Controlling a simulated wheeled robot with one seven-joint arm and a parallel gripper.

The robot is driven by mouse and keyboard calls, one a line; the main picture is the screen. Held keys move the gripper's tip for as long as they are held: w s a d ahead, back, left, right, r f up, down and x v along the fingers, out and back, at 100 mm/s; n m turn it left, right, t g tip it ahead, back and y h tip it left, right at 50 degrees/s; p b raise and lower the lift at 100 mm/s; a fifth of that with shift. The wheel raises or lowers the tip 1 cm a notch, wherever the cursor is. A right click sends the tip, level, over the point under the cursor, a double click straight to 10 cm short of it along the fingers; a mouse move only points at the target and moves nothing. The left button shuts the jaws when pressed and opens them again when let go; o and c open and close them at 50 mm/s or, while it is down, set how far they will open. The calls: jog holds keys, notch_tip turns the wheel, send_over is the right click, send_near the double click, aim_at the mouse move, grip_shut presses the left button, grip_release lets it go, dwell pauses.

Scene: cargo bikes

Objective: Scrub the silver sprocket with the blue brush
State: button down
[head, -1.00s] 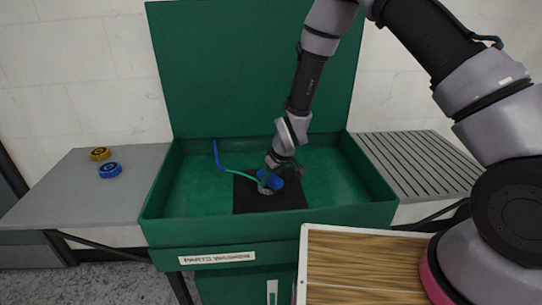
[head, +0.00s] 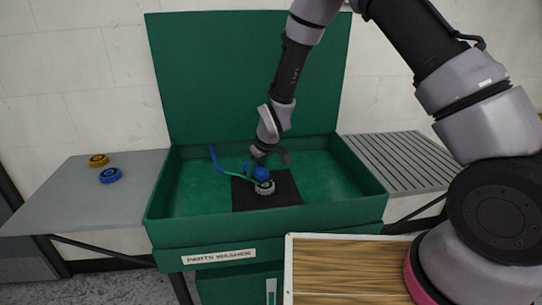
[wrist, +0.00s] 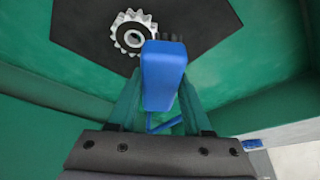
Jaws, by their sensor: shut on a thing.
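The silver sprocket (head: 265,188) lies on a black mat (head: 285,190) on the floor of the green parts washer (head: 265,228). My gripper (head: 262,160) is inside the basin, just above and behind the sprocket. It is shut on the blue brush (head: 257,172). In the wrist view the brush (wrist: 163,75) sits between my fingers (wrist: 155,105), with its dark bristles beside the right side of the toothed sprocket (wrist: 133,33). I cannot tell whether the bristles touch it.
A blue tube (head: 213,157) with a green hose stands in the basin's left part. A slatted rack (head: 400,163) is at right. A wood-topped surface (head: 350,265) is in front.

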jog(key=shift+r, duration=1.35)
